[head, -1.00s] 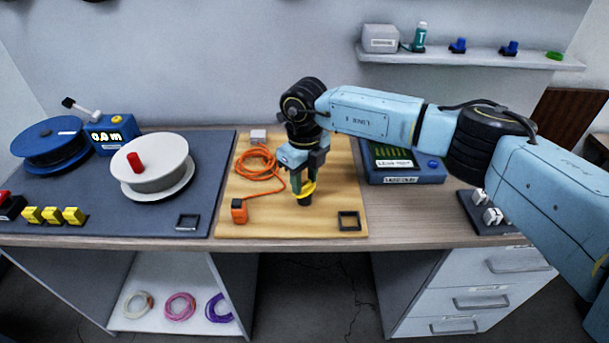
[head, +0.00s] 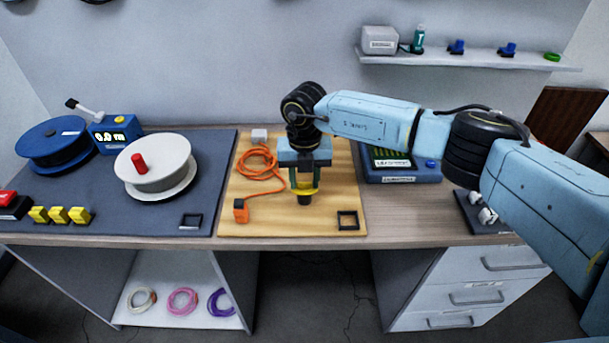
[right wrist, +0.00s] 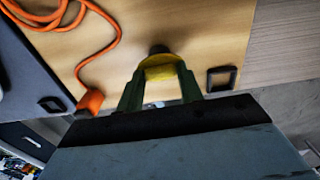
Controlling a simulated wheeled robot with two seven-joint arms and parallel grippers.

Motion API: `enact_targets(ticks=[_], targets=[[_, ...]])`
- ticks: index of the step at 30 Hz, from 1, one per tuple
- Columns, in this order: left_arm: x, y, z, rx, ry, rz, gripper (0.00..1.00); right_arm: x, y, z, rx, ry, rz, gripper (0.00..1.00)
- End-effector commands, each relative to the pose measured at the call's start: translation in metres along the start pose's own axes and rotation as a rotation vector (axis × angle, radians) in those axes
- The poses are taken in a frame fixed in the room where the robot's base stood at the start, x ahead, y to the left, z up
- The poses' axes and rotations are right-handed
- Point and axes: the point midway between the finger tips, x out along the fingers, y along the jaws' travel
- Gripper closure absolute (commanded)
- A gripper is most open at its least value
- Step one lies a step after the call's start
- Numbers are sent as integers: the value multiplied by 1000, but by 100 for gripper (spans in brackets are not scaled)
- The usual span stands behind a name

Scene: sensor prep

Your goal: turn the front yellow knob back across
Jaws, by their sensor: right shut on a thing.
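The yellow knob (head: 305,189) is on a dark fitting over the wooden board (head: 330,222), near the board's front middle. My right gripper (head: 304,184) points down from above, its two green fingers closed on either side of the knob. In the right wrist view the yellow knob (right wrist: 160,70) sits between the fingertips of my right gripper (right wrist: 161,75), with a dark end beyond it. The gripper hides part of the knob, and I see no second yellow knob on the board. My left gripper is out of view.
An orange cable (head: 256,160) ends in an orange block (head: 241,211) left of the knob. A small black square frame (head: 347,220) lies to its right. A blue meter box (head: 402,168) stands behind right; a white spool (head: 157,169) stands left on the dark mat (head: 107,216).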

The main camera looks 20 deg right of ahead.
Motion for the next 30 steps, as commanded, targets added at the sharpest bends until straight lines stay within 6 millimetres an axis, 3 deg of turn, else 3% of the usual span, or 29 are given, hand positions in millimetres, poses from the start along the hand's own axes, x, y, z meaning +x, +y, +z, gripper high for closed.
enact_targets(ticks=[19, 20, 24, 30], targets=[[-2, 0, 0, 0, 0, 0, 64, -2, 0, 1, 51, -4, 2, 86], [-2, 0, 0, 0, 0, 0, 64, -2, 0, 1, 51, -4, 2, 61], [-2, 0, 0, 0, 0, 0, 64, -1, 0, 1, 50, -3, 1, 43], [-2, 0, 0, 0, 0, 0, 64, 0, 0, 0, 49, -2, 1, 42]])
